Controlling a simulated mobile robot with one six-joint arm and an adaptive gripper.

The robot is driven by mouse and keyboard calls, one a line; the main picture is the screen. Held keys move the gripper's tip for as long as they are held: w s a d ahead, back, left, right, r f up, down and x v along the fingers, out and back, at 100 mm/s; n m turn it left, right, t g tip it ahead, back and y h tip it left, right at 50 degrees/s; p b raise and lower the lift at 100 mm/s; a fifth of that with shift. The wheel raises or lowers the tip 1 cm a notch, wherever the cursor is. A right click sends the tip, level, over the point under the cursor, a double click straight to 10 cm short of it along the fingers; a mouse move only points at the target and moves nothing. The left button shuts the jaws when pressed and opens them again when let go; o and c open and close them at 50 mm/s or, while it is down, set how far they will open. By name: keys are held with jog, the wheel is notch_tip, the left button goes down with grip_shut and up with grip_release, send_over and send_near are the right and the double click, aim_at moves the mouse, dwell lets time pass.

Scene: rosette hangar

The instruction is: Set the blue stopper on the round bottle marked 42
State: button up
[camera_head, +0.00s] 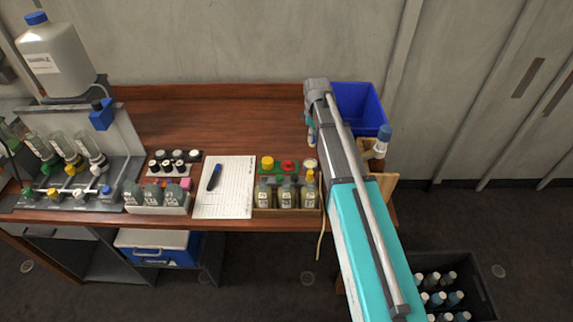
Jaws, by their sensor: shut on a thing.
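Three pale bottles with labels stand in a wooden rack (296,209) on the table: a left one (264,196), a middle one (286,196) and a right one (309,196). The right one has a yellow top. Their markings are too small to read, so I cannot tell which bottle is marked 42. A tan bottle-like thing with a dark blue top (384,132) shows to the right of my arm, partly hidden. I cannot make out a separate blue stopper.
Behind the rack is a green holder (278,171) with yellow and red stoppers. A blue bin (361,104) stands at the back right. A clipboard sheet (233,188) with a dark pen lies left of the rack. A dark crate (478,283) of bottles is on the floor.

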notch_tip(320, 180, up, 7)
jog(key=p, duration=0.6)
jog(key=shift+r, duration=0.1)
jog(key=shift+a, duration=0.15)
